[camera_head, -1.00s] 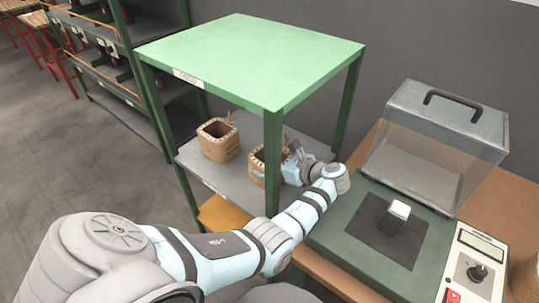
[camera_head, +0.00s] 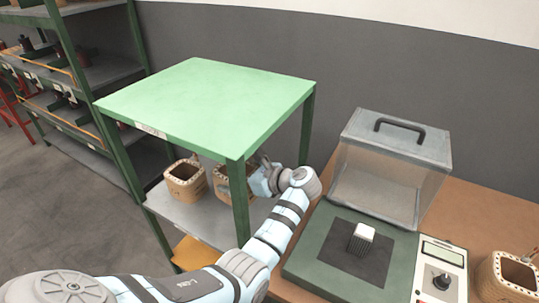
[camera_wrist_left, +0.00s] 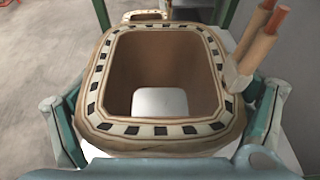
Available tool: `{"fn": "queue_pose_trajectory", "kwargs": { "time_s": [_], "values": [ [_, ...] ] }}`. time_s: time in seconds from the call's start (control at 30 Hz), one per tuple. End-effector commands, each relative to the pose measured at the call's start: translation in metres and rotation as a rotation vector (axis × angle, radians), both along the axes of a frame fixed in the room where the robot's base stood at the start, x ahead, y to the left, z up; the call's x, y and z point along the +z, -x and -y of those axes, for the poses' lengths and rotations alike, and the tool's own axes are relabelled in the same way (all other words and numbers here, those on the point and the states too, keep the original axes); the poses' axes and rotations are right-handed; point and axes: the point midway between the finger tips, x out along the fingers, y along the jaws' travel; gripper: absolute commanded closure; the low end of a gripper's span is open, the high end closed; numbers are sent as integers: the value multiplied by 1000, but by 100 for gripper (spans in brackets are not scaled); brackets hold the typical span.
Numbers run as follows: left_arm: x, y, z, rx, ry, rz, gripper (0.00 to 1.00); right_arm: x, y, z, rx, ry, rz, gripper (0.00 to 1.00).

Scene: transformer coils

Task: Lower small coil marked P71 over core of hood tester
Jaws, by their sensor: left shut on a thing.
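The hood tester has a green base (camera_head: 298,262) with a dark square pad (camera_head: 340,258) and an upright pale-topped core (camera_head: 361,238). Its clear hood (camera_head: 385,178) stands raised behind the base. My left gripper (camera_head: 259,181) reaches under the green-topped stand and is shut on a tan coil (camera_head: 221,184), partly hidden behind a stand leg. In the left wrist view the same coil (camera_wrist_left: 160,129) sits upright between both fingers, with an open middle and two reddish-tipped leads at right. I cannot read its mark, nor tell whether it touches the shelf. My right gripper is out of view.
A second tan coil (camera_head: 185,181) stands left of the held one on the grey shelf (camera_head: 190,213). The stand's green top (camera_head: 210,95) and legs enclose my gripper. The tester's control panel (camera_head: 440,277) and another coil (camera_head: 508,277) are at right.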

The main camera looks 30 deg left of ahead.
Motion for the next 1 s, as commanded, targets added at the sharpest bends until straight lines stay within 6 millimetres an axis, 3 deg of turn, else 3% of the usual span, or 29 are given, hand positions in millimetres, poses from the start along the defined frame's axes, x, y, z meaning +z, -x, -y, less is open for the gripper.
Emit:
{"fn": "queue_pose_trajectory", "kwargs": {
  "time_s": [0.1, 0.57, 1.0],
  "values": [
    [8, 0, 0, -1, -1, 0, 60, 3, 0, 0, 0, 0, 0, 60],
    [7, 0, 0, -1, -1, 0, 60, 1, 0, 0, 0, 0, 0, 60],
    [-76, 0, 0, -1, 0, -3, 60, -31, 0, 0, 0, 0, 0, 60]
  ]
}}
